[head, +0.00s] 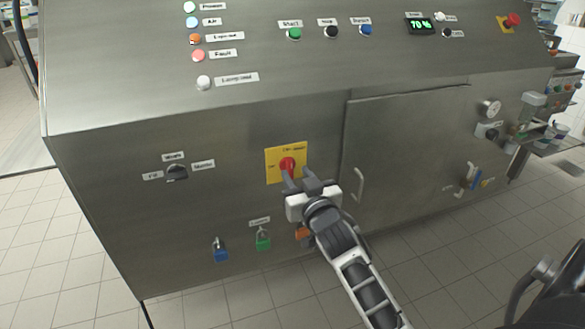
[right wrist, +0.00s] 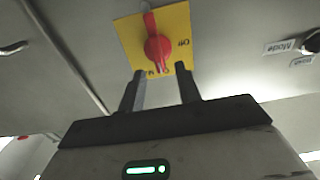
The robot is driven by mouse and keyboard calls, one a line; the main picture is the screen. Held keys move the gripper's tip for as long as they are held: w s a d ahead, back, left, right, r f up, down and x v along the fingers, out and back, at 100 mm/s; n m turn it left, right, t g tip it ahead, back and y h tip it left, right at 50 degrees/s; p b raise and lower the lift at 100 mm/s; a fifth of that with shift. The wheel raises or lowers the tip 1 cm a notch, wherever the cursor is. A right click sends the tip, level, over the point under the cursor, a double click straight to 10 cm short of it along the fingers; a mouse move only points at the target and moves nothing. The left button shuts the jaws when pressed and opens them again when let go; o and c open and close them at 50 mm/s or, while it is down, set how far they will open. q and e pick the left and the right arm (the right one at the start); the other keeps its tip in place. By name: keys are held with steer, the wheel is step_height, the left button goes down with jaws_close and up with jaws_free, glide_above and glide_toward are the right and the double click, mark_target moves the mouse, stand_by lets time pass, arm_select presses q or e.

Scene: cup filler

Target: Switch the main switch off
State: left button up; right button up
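The main switch is a red rotary knob (head: 288,164) on a yellow plate (head: 273,177) on the front of the steel machine. In the right wrist view the knob (right wrist: 158,48) has its bar roughly vertical, one end towards the "ON" mark; the "Off" mark is to the side. My right gripper (head: 294,172) is at the plate from below. In the right wrist view its two fingers (right wrist: 160,72) are apart, with a gap between them and the knob just beyond or between the tips. I cannot tell whether they touch it. My left gripper is not in view.
A black mode selector (head: 177,172) is left of the plate. Blue (head: 221,250) and green (head: 263,239) padlocks hang below; an orange one (head: 302,232) is partly hidden by my arm. A door handle (head: 358,184) is close on the right. A red emergency button (head: 513,20) is at upper right.

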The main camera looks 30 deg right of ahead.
mark_target(291, 167)
steer(key=shift+x, duration=1.8)
jaws_close()
